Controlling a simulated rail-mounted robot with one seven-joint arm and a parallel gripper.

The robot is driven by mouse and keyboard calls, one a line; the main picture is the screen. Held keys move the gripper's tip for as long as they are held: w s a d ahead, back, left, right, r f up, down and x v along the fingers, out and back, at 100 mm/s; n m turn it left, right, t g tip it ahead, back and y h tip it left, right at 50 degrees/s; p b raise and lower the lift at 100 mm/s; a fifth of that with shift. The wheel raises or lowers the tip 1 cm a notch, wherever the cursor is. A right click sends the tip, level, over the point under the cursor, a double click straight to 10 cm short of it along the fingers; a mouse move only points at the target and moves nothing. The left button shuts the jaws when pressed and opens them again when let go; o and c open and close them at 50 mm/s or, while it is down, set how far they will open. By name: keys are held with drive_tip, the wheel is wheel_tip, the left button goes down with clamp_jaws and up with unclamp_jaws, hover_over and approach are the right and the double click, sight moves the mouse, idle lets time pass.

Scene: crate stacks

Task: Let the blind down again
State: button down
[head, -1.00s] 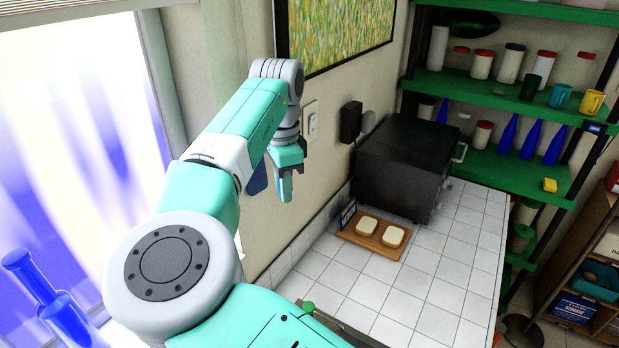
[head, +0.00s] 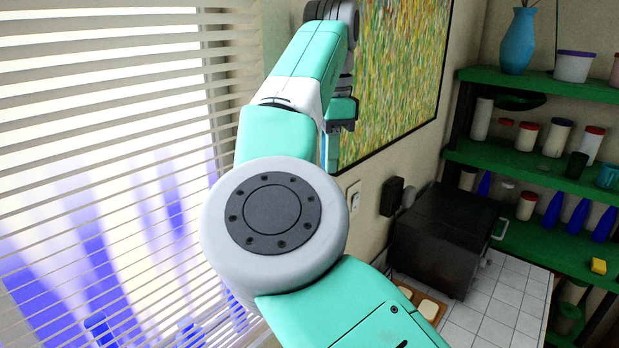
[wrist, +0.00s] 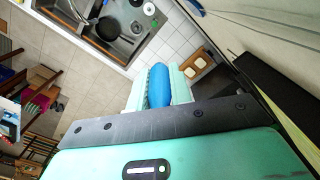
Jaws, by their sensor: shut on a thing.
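The blind (head: 110,115) hangs over the window at the left of the head view. Its pale slats are spread from the top of the frame to the bottom, with light and blue shapes showing between them. My gripper (head: 338,125) is raised beside the wall picture, to the right of the blind. In the wrist view, its fingers are closed on a blue rounded handle (wrist: 159,85). A thin strip of blue below the gripper shows in the head view. I cannot see a cord clearly. The blind's lower edge is not plain in view.
A framed picture (head: 395,75) hangs on the wall close to my gripper. A dark oven (head: 445,240) stands on the tiled counter (head: 490,305), and green shelves (head: 535,165) hold jars and bottles. The wrist view shows a sink (wrist: 125,45) below.

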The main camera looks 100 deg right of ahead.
drive_tip(key=shift+r, duration=0.45)
drive_tip(key=shift+a+r, duration=0.1)
drive_tip(key=c, duration=1.3)
unclamp_jaws()
drive_tip(key=shift+o, duration=0.2)
